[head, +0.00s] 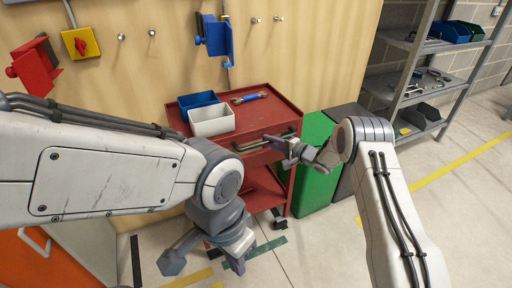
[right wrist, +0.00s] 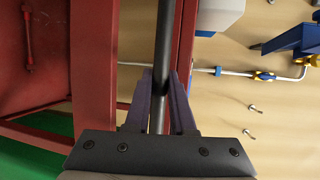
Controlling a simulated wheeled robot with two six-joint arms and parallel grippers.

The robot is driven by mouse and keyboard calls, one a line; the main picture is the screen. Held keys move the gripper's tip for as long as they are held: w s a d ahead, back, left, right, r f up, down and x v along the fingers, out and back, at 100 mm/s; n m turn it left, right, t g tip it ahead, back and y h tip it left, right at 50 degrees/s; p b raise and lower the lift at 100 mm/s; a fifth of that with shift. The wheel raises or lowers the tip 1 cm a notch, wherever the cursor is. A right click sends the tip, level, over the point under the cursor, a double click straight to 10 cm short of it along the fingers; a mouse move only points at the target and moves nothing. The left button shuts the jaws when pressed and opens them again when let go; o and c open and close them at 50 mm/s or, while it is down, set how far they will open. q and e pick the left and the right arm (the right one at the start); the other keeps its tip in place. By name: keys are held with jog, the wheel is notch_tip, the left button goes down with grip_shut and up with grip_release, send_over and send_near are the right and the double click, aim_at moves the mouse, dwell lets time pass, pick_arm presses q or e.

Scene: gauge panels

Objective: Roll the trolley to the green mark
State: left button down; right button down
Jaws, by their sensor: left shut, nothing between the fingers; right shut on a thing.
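The red trolley (head: 276,106) stands against the wooden panel in the middle of the head view, with its lower shelf and some dark wheels showing. My right gripper (head: 290,150) is at its front edge. In the right wrist view its fingers are shut around the trolley's dark handle bar (right wrist: 163,40). A green mark (head: 267,247) shows as a strip on the floor in front of the trolley, partly hidden by my left gripper. My left gripper (head: 236,262) is shut and empty, low above the floor, apart from the trolley.
A blue bin (head: 198,99), a white bin (head: 212,121) and a blue wrench (head: 249,98) are on the trolley's top. A green bin (head: 317,170) stands close to its right. Metal shelves (head: 413,70) are farther right. Open floor lies at the front right.

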jog(key=shift+w+d, duration=0.3)
jog(key=shift+d, duration=0.2)
jog(key=shift+w+d, duration=0.25)
jog(key=shift+d, duration=0.25)
jog(key=c, duration=0.8)
grip_release()
jog(key=shift+o, duration=0.2)
jog(key=shift+d, duration=0.1)
jog(key=v, duration=1)
jog(key=shift+d+p, duration=0.2)
jog(key=shift+p, duration=0.1)
jog(key=shift+s+r, duration=0.1)
